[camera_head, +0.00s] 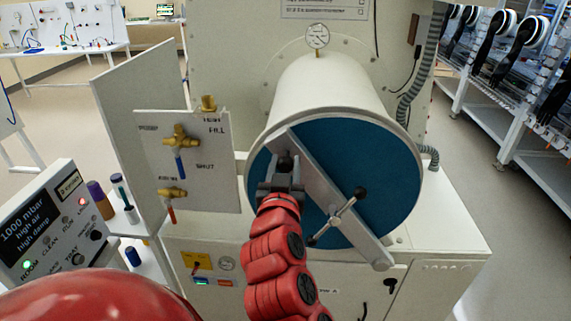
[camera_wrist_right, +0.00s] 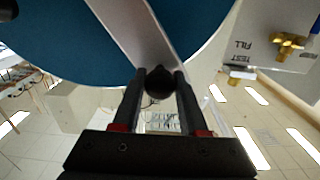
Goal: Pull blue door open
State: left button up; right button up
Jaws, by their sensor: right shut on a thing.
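The round blue door (camera_head: 375,165) covers the front end of a cream cylindrical chamber (camera_head: 325,88). A grey diagonal bar (camera_head: 335,205) crosses it, with a black-knobbed cross handle (camera_head: 337,218) near its middle. My right gripper (camera_head: 283,170) is at the bar's upper left end, its fingers shut on a black knob (camera_wrist_right: 159,82). The blue door also shows in the right wrist view (camera_wrist_right: 60,60), behind the bar. The door looks closed against the chamber rim. My left gripper is not in view.
A valve panel (camera_head: 185,160) with brass valves stands just left of the door. A control box (camera_head: 50,225) and a shelf with small bottles are at the lower left. A gauge (camera_head: 317,37) tops the chamber. Open floor lies right, before racks with black gloves (camera_head: 500,50).

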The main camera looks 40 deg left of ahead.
grip_shut()
dwell(0.4)
dwell(0.6)
